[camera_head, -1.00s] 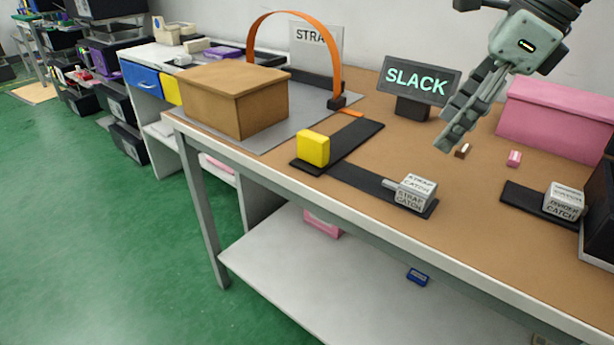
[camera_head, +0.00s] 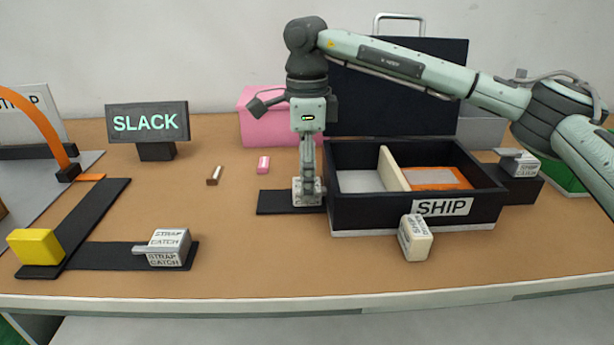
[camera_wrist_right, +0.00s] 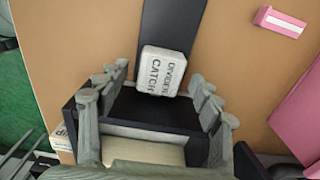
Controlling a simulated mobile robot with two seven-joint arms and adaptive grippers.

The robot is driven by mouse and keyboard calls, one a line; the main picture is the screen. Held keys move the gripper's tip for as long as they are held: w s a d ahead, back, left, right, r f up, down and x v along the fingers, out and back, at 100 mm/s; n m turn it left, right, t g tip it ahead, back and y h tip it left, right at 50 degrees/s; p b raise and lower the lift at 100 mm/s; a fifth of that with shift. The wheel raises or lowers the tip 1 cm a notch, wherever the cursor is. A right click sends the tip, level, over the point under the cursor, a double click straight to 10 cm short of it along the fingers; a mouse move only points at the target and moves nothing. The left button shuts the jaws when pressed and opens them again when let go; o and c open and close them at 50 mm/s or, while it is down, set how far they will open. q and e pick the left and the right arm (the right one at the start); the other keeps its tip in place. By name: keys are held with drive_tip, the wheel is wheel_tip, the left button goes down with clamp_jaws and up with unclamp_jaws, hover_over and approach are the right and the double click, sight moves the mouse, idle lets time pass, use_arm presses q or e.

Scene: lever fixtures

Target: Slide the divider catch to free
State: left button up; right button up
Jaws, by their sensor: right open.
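The divider catch (camera_head: 297,198) is a pale block lettered DIVIDER CATCH on a black track (camera_head: 275,202), left of the SHIP box (camera_head: 360,213). In the right wrist view the catch (camera_wrist_right: 162,72) sits between the open fingers of my right gripper (camera_wrist_right: 158,84), with gaps at both sides. In the head view my right gripper (camera_head: 308,186) points straight down over the catch and partly hides it. A cream divider (camera_head: 393,168) stands inside the box. My left gripper is not in view.
Another small block (camera_head: 415,238) stands at the box's front, and a further catch (camera_head: 518,162) is at its right. A pink case (camera_head: 262,118) and pink piece (camera_head: 263,165) lie behind. The strap catch (camera_head: 168,248) is at front left.

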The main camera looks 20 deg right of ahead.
drive_tip(key=shift+f, duration=0.25)
clamp_jaws()
drive_tip(key=shift+a, duration=0.1)
